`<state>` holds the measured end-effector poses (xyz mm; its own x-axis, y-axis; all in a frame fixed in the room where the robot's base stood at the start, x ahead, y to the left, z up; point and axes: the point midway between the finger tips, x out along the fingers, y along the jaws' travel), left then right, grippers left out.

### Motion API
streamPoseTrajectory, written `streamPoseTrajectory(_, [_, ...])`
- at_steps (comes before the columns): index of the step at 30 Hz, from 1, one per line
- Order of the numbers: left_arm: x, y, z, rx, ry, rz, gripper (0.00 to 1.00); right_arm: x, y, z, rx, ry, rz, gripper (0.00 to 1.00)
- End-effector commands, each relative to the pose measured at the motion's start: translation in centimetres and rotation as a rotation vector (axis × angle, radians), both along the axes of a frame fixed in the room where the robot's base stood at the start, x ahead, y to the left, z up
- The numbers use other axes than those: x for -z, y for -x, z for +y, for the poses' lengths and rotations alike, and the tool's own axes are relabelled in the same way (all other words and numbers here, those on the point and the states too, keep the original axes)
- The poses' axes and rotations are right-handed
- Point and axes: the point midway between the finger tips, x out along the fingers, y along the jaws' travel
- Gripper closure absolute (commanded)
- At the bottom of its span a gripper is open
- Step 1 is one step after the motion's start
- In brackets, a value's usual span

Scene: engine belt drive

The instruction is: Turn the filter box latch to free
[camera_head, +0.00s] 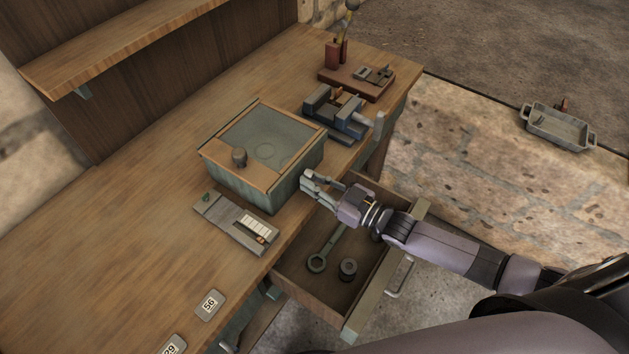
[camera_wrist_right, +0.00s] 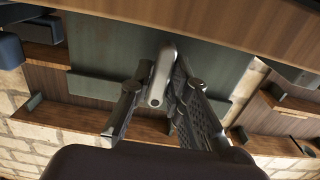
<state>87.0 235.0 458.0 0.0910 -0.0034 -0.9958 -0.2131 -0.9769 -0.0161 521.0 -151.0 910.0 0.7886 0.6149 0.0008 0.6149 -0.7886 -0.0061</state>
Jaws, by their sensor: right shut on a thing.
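The filter box (camera_head: 238,181) stands on the bench, with grey-green walls, a wooden rim and a glassy top carrying a dark knob. My right gripper (camera_head: 308,181) is at the box's right-hand wall, above the open drawer. In the right wrist view a grey, rounded, elongated latch (camera_wrist_right: 161,75) lies against the green wall. It is nearly upright in that picture, tilted slightly. The fingers of my right gripper (camera_wrist_right: 163,88) are on either side of the latch and shut on it. In the head view the gripper mostly hides the latch. My left gripper is not in view.
An open drawer (camera_head: 312,300) below holds a ring-ended wrench (camera_head: 322,250) and a dark cylinder (camera_head: 348,268). A small vise (camera_head: 338,112) stands behind the box. A grey case (camera_head: 232,222) lies in front. The bench's left side is clear.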

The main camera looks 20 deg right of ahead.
Motion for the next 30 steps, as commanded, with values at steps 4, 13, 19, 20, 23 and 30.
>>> streamPoseTrajectory(4, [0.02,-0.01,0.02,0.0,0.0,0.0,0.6,0.44,0.26,0.09,-0.002,-0.004,0.014,1.0])
streamPoseTrajectory(13, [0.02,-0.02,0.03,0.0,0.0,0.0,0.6,0.45,0.27,0.11,-0.002,-0.004,0.016,1.0])
streamPoseTrajectory(19, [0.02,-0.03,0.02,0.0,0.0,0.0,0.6,0.33,0.2,0.1,-0.002,-0.005,0.013,0.71])
streamPoseTrajectory(20, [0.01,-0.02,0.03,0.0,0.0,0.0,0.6,0.29,0.18,0.09,-0.002,-0.005,0.011,0.69])
streamPoseTrajectory(23, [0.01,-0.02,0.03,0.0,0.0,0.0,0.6,0.2,0.13,0.07,-0.001,-0.006,0.01,0.66])
streamPoseTrajectory(30, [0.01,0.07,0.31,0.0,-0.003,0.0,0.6,0.11,0.15,-0.03,0.0,-0.007,0.008,0.66])
